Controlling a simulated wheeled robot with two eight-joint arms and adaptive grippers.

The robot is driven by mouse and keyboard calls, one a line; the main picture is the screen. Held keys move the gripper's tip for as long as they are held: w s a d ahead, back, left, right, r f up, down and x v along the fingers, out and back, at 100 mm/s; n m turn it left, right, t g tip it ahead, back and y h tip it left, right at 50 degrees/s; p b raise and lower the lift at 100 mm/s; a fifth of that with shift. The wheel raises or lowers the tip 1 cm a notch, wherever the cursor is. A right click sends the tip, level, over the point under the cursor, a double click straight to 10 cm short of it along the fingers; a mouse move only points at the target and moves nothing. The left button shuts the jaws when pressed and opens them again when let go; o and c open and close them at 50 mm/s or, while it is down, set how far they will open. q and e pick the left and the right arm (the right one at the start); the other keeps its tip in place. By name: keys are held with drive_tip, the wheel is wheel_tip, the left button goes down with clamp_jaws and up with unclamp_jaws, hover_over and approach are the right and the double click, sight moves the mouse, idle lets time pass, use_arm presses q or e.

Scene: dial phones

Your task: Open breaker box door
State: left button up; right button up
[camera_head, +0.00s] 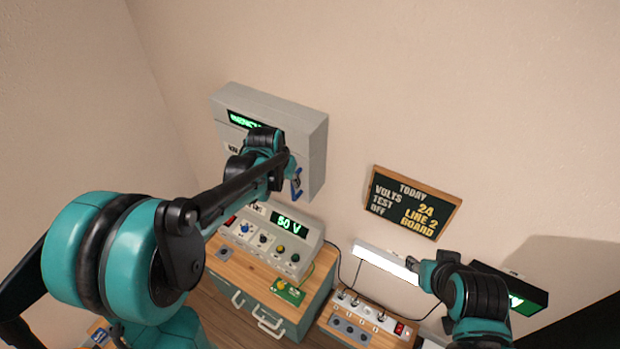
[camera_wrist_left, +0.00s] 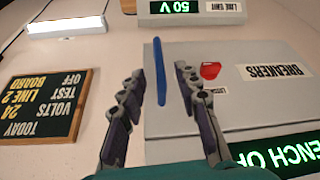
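The grey breaker box (camera_head: 312,130) is mounted on the wall, and its door front also shows upside down in the left wrist view (camera_wrist_left: 220,110) with a BREAKERS label. The door looks shut. A long blue handle (camera_wrist_left: 160,72) stands out near the door's edge; a bit of blue shows beside my gripper in the head view (camera_head: 297,184). My left gripper (camera_wrist_left: 158,88) is open, with a finger on either side of the handle and gaps visible. My left arm hides much of the door in the head view. My right gripper (camera_head: 418,268) is low at right; its fingers are unclear.
A red knob (camera_wrist_left: 210,70) sits on the box front close to one left finger. Below the box, a 50 V panel (camera_head: 290,222) stands on a wooden-topped cabinet (camera_head: 318,290). A chalkboard-like sign (camera_head: 412,203) hangs right, above a lit white bar (camera_head: 385,262). Wall between box and sign is clear.

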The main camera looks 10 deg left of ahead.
sight(294, 198)
use_arm(q)
drive_tip(key=b+x, duration=0.1)
drive_tip(key=x, duration=0.7)
drive_tip(key=shift+d+b, duration=0.1)
drive_tip(key=shift+b, duration=0.3)
drive_tip(key=shift+r, duration=0.1)
drive_tip(key=shift+c, duration=0.3)
clamp_jaws()
